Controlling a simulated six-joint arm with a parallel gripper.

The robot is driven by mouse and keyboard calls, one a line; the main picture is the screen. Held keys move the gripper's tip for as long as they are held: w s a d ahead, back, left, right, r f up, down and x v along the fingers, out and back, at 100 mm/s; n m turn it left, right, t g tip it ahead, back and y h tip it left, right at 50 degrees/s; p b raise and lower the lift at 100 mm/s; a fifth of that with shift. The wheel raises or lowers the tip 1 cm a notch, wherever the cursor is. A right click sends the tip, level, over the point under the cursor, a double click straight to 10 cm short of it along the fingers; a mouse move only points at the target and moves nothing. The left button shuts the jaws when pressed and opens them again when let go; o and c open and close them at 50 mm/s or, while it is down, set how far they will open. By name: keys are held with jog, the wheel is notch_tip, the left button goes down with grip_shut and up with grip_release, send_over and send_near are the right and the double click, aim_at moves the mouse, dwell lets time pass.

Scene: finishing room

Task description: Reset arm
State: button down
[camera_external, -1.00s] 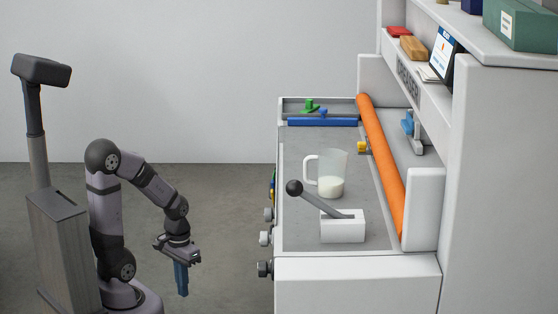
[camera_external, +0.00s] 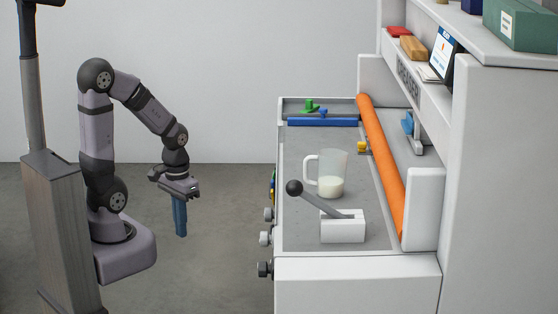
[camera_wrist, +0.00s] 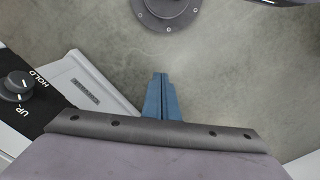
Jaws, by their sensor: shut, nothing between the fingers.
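My gripper (camera_external: 180,232) hangs with its blue fingers pointing down over the bare floor, left of the white workbench and clear of it. Its fingers are together with nothing between them. The blue fingers also show in the wrist view (camera_wrist: 161,78), closed above the grey floor.
The workbench (camera_external: 345,268) stands to the right, with knobs (camera_external: 266,238) along its near side. On it are a clear jug (camera_external: 331,172) with white contents, a lever on a white block (camera_external: 342,228) and an orange roll (camera_external: 380,165). Open floor (camera_external: 225,215) lies between.

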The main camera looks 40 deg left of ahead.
notch_tip(320, 180, up, 9)
jog(key=p, duration=0.6)
jog(key=shift+f+p, duration=0.15)
jog(key=shift+p, duration=0.15)
dwell(0.4)
